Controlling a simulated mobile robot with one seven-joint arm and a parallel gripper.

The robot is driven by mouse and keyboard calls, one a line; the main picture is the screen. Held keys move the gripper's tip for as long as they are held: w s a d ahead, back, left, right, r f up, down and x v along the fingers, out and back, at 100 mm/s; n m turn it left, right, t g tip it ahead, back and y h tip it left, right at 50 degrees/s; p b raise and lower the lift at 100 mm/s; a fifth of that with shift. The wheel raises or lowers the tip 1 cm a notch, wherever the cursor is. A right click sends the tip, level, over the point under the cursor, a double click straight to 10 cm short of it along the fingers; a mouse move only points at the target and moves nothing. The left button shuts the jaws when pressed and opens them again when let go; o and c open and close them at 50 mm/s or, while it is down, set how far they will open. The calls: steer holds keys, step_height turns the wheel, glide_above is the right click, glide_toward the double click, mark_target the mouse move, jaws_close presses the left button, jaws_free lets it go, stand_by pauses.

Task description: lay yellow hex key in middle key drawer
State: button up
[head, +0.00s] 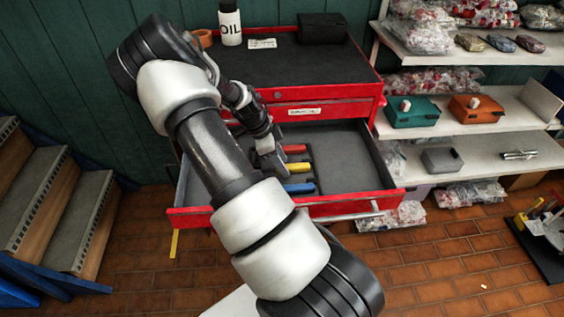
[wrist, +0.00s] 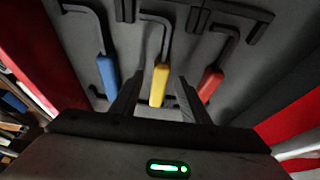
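The yellow hex key (wrist: 160,84) lies in the open drawer (head: 345,165), between a blue hex key (wrist: 108,76) and a red hex key (wrist: 210,84). Its yellow handle also shows in the head view (head: 299,168). My gripper (wrist: 160,76) is open, with one finger on each side of the yellow handle and visible gaps to both. I cannot tell how far above the drawer floor the fingertips are. In the head view, my gripper (head: 268,160) is at the left ends of the handles, and my arm hides the drawer's left part.
Black holders (wrist: 195,16) stand by the keys' bent ends. The drawer's right part is bare. The red cabinet top (head: 300,65) holds an oil bottle (head: 230,24), tape roll (head: 204,38) and black box (head: 322,28). Shelves (head: 490,115) stand right, wooden steps (head: 45,190) left.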

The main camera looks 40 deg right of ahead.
steer(key=p+v, duration=0.1)
steer(key=v, duration=1.6)
steer(key=shift+r+p, duration=0.25)
steer(key=shift+p, duration=0.1)
